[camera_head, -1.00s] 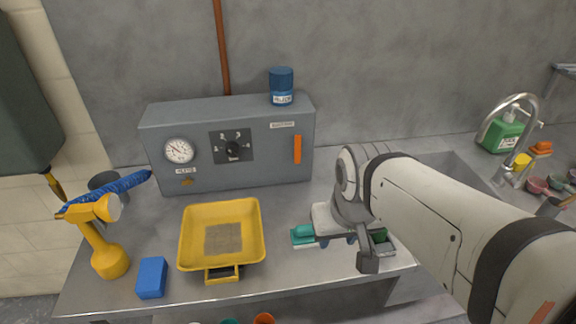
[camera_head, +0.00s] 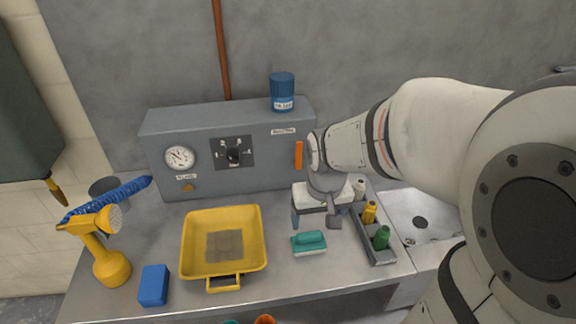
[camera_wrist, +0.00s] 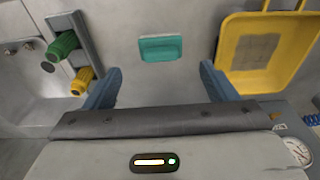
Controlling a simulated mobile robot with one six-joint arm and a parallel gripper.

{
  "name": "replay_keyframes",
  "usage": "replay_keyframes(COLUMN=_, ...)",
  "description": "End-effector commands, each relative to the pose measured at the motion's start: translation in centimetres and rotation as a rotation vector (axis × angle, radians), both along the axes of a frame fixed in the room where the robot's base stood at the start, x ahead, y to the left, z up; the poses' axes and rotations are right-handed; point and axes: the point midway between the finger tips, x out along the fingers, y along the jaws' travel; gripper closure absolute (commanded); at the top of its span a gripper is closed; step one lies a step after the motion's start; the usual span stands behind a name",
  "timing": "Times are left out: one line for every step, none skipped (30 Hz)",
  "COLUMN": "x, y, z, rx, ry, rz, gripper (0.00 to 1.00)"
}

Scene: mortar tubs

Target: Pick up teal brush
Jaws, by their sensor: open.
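The teal brush (camera_head: 309,242) lies on the grey counter between the yellow tray and the bottle rack. It also shows in the wrist view (camera_wrist: 160,48), beyond my fingertips and roughly centred between them. My gripper (camera_head: 320,219) is just behind the brush, toward the grey control box, and apart from it. In the wrist view my gripper (camera_wrist: 160,82) has its two blue fingers wide apart with nothing between them.
The yellow tray (camera_head: 187,258) is left of the brush. The rack (camera_head: 378,256) with green and yellow bottles is at its right, with the sink (camera_head: 440,236) beyond. The grey control box (camera_head: 210,125) stands behind. A blue sponge (camera_head: 154,285) lies at front left.

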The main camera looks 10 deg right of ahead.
Motion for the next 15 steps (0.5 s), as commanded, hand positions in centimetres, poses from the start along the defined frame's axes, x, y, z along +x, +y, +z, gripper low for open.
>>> replay_keyframes(x=1.1, y=0.0, z=-0.8, rx=0.0, ry=0.031, rz=0.0, gripper=0.17)
replay_keyframes(x=1.8, y=0.0, z=-1.4, rx=0.0, ry=0.042, rz=0.0, gripper=0.15)
replay_keyframes(x=2.6, y=0.0, z=-2.3, rx=0.0, ry=0.056, rz=0.0, gripper=0.11)
replay_keyframes(x=3.1, y=0.1, z=-3.0, rx=0.0, ry=0.068, rz=0.0, gripper=0.09)
replay_keyframes(x=3.6, y=0.1, z=-3.6, rx=0.0, ry=0.078, rz=0.0, gripper=0.06)
replay_keyframes(x=4.2, y=0.1, z=-4.5, rx=0.0, ry=0.089, rz=0.0, gripper=0.03)
replay_keyframes(x=4.5, y=0.1, z=-5.1, rx=0.0, ry=0.098, rz=0.0, gripper=0.01)
replay_keyframes(x=4.9, y=0.1, z=-5.7, rx=0.0, ry=0.105, rz=0.0, gripper=0.0)
replay_keyframes(x=5.3, y=0.1, z=-6.4, rx=0.0, ry=0.115, rz=-0.001, gripper=0.0)
replay_keyframes(x=5.5, y=0.1, z=-6.9, rx=0.0, ry=0.12, rz=-0.001, gripper=0.0)
replay_keyframes(x=5.7, y=0.2, z=-7.3, rx=0.0, ry=0.124, rz=-0.001, gripper=0.0)
replay_keyframes(x=5.9, y=0.2, z=-7.8, rx=0.0, ry=0.13, rz=-0.001, gripper=0.0)
replay_keyframes(x=6.0, y=0.2, z=-8.1, rx=0.0, ry=0.134, rz=-0.001, gripper=0.0)
replay_keyframes(x=6.1, y=0.2, z=-8.4, rx=0.0, ry=0.137, rz=-0.001, gripper=0.0)
replay_keyframes(x=6.2, y=0.2, z=-8.7, rx=0.0, ry=0.138, rz=-0.001, gripper=0.0)
